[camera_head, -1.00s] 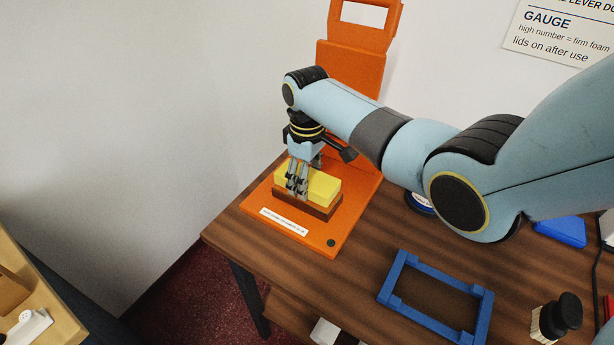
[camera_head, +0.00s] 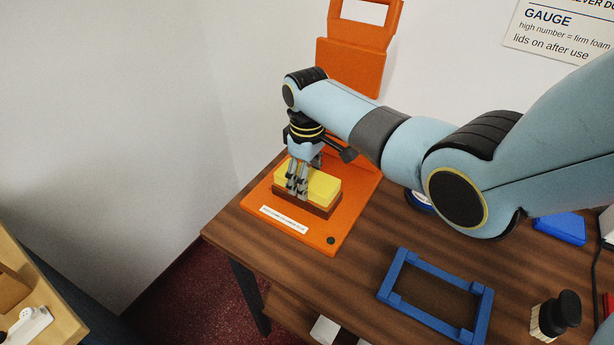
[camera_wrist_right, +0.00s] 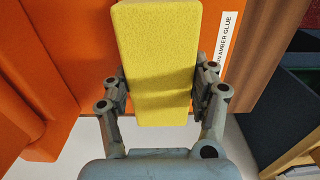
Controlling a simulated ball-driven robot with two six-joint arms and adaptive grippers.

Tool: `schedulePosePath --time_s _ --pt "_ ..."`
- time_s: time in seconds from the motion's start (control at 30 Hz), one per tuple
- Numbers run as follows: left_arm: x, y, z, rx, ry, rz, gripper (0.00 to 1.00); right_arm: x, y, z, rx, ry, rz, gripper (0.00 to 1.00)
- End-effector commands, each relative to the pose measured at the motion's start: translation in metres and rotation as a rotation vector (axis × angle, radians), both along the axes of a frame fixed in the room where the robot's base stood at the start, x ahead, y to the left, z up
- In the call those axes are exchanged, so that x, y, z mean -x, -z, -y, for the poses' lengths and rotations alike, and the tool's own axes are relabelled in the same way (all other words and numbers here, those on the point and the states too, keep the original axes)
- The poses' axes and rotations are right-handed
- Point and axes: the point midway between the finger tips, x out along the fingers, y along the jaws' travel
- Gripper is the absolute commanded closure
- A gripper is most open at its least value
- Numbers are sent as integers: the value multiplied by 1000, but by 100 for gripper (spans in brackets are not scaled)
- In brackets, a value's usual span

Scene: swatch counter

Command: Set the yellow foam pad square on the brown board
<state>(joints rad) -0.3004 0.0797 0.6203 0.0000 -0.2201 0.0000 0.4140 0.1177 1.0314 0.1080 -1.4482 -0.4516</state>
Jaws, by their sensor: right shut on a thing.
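The yellow foam pad (camera_head: 322,188) is over the brown board (camera_head: 318,208), which sits on the orange base (camera_head: 345,231). The pad looks roughly lined up with the board. Whether it rests fully on the board or hangs just above it I cannot tell. My right gripper (camera_head: 298,189) points down and is shut on the pad across its narrow width. In the right wrist view the pad (camera_wrist_right: 158,60) lies between the two fingers of the gripper (camera_wrist_right: 158,92). The board is hidden beneath the pad there. My left gripper is not in view.
The orange stand's upright (camera_head: 350,65) rises behind the pad. A blue frame (camera_head: 435,294) lies on the wooden table (camera_head: 355,285), with a wooden-bristled brush (camera_head: 556,315) to its right and a blue block (camera_head: 560,228) behind. The table between base and frame is clear.

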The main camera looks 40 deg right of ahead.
Motion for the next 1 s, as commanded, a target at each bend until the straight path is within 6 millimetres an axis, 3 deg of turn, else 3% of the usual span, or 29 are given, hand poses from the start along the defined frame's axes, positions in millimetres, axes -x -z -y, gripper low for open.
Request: schedulePosePath --time_s 0.43,0.47,0.67,1.0 --pt "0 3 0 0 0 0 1 0 6 0 0 0 0 62" --pt "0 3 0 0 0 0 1 0 6 0 0 0 0 39" --pt "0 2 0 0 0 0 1 0 5 0 0 0 0 13" --pt "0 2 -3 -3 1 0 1 0 1 0 0 0 1 13"
